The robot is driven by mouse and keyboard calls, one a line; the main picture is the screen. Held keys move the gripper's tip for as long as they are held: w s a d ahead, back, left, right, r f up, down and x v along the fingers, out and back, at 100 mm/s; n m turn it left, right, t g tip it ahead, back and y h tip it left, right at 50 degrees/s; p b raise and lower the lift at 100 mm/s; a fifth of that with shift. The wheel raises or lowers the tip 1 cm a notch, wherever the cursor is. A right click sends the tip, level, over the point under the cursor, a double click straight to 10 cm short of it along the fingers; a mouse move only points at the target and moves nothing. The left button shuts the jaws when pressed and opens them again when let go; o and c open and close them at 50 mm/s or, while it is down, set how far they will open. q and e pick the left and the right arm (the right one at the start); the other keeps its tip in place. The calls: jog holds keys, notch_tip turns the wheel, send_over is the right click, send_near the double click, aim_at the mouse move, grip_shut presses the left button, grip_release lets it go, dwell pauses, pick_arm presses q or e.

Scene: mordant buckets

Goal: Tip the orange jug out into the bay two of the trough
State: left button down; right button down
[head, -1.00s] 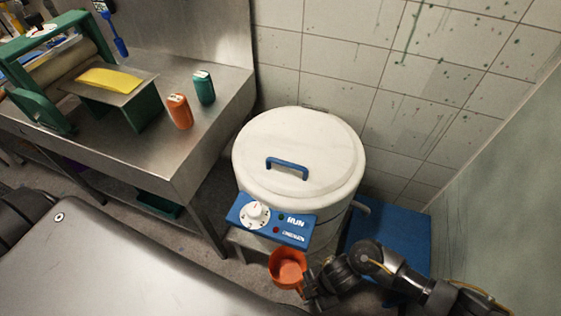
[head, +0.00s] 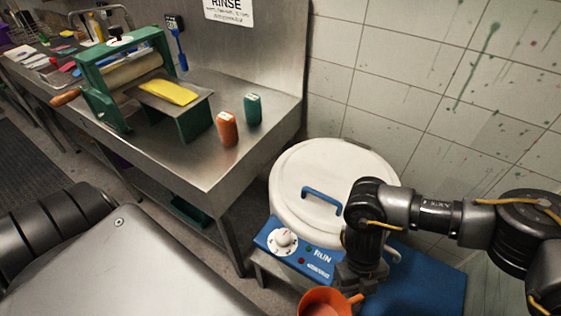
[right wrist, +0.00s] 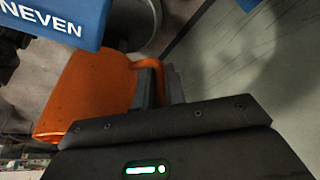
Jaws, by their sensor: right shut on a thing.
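The orange jug (head: 325,302) is at the bottom edge of the head view, partly cut off, with its open mouth facing up. My right gripper (head: 357,291) is shut on the jug's handle and holds it in front of the blue control panel. In the right wrist view the jug's orange side (right wrist: 92,95) and its handle (right wrist: 150,66) show, the handle by the dark finger. What the jug holds cannot be made out clearly. The trough and its bays are not recognisable in either view. My left gripper is not in view.
A white round drum (head: 325,185) with a blue control panel (head: 290,250) stands close to the jug. A steel bench (head: 185,160) on the left bears a green roller press (head: 113,100), an orange bottle (head: 227,130) and a green bottle (head: 253,109). A tiled wall is behind.

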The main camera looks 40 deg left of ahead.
jog(key=w+d+r+n+t, duration=0.2)
jog(key=w+r+n, duration=0.2)
jog(key=r+n, duration=0.3)
jog(key=w+d+r+n+t+y+b, duration=0.1)
jog(key=w+d+r+n+t, duration=0.1)
jog(key=r+n, duration=0.6)
jog(key=w+d+r+n+t+y, duration=0.1)
jog(key=w+r+n, duration=0.5)
jog(key=r, duration=0.6)
jog(key=d+n+t, duration=0.1)
jog(key=n+t, duration=0.1)
jog(key=shift+w+d+r+t, duration=0.2)
jog(key=shift+w+r+t, duration=0.05)
jog(key=shift+w+t, duration=0.05)
jog(key=shift+a, duration=0.1)
